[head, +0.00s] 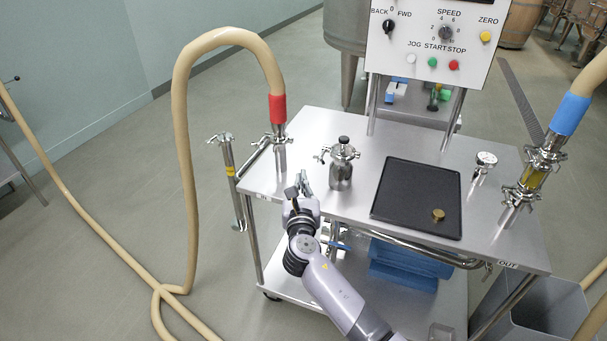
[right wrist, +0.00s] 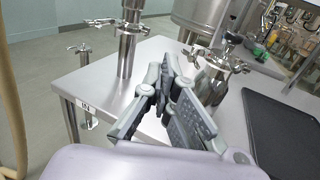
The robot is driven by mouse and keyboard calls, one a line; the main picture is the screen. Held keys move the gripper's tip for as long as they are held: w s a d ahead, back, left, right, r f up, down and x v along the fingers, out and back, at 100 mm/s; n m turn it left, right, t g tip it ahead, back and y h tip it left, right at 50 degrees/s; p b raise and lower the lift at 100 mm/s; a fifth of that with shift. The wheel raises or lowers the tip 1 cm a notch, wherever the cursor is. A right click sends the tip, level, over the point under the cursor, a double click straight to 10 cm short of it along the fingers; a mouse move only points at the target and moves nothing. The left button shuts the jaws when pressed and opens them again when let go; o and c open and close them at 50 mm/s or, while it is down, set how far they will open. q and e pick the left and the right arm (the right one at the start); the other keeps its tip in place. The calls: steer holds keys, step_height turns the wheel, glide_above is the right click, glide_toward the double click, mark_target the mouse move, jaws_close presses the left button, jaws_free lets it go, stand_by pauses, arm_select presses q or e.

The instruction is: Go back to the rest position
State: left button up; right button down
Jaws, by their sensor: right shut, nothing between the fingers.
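My right gripper (head: 301,184) is at the front left edge of the steel cart top (head: 300,130). In the right wrist view its fingers (right wrist: 166,72) meet at their tips, shut and empty. It is apart from the steel flask with a clamped lid (head: 341,165), which stands just to its right. In the wrist view the flask (right wrist: 213,82) is partly hidden behind the fingers. The inlet pipe with a red-cuffed hose (head: 278,115) stands behind and left of the gripper. My left gripper is in neither view.
A black tray (head: 405,200) with a brass disc (head: 438,214) lies right of the flask. The outlet pipe (head: 528,185) with a blue-cuffed hose stands at the right. A control panel (head: 437,35) rises at the back. Beige hose (head: 185,200) loops at the left. A grey bin (head: 540,310) stands lower right.

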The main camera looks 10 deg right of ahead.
steer(key=s+a, duration=0.3)
steer(key=s, duration=0.2)
steer(key=s+d+f+m+g+y, duration=0.15)
steer(key=s+f+m+g, duration=0.35)
steer(key=f, duration=0.8)
steer(key=s+d+f+m+g, duration=0.1)
steer(key=s+d+f+m, duration=0.4)
steer(key=f, duration=0.8)
steer(key=s+d+f+m+g+y, duration=0.1)
steer(key=s+f+m+g, duration=0.2)
steer(key=s+f, duration=0.7)
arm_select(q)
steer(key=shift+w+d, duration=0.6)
arm_select(e)
steer(key=s+d+f+m+g, duration=0.2)
steer(key=s+f+m, duration=0.4)
steer(key=s, duration=0.6)
steer(key=s+d+f+m+g, duration=0.3)
steer(key=s+f+m, duration=0.3)
steer(key=s, duration=0.6)
steer(key=s+d+f+m+g, duration=0.2)
steer(key=s+d+f+m, duration=0.3)
steer(key=s, duration=0.7)
step_height(320, 180, down, 4)
steer(key=shift+s+r+m+g, duration=0.1)
steer(key=shift+s+m+g, duration=0.25)
steer(key=shift+m, duration=0.65)
steer(key=shift+w+a, duration=0.1)
steer(key=shift+w, duration=0.05)
